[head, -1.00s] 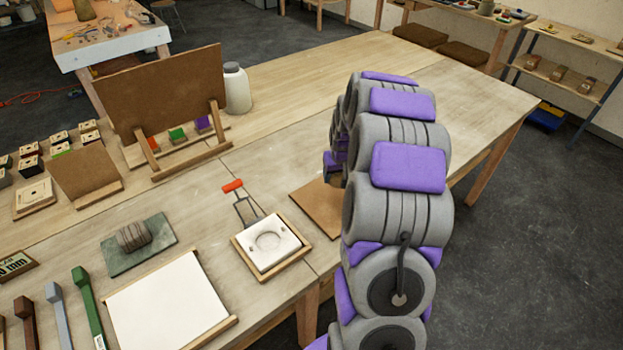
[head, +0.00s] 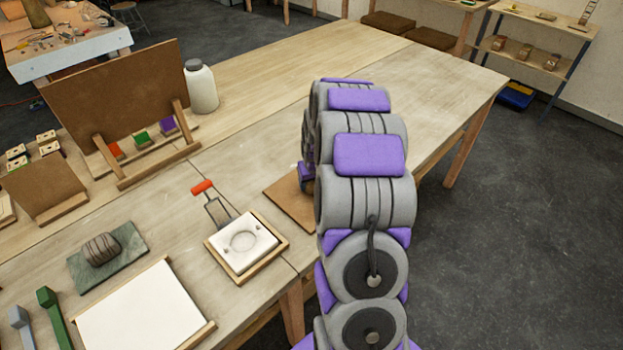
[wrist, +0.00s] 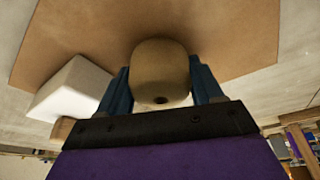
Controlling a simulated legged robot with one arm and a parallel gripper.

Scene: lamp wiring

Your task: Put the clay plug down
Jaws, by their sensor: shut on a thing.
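In the wrist view a beige, rounded clay plug (wrist: 160,62) with a small dark hole in its near end sits between the two blue fingers of my gripper (wrist: 161,84). The fingers are shut on its sides. Behind the plug is a flat brown board (wrist: 235,45), which also lies on the table in the head view (head: 290,202). I cannot tell whether the plug touches the board. In the head view my arm hides the plug and most of the gripper, at the board's right side.
A white mould with a round recess (head: 242,243) sits in a wooden frame left of the board, beside a red-handled tool (head: 203,188). Farther left are a white sheet (head: 140,310) and a grey lump (head: 101,250) on a green slab. The table behind the board is clear.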

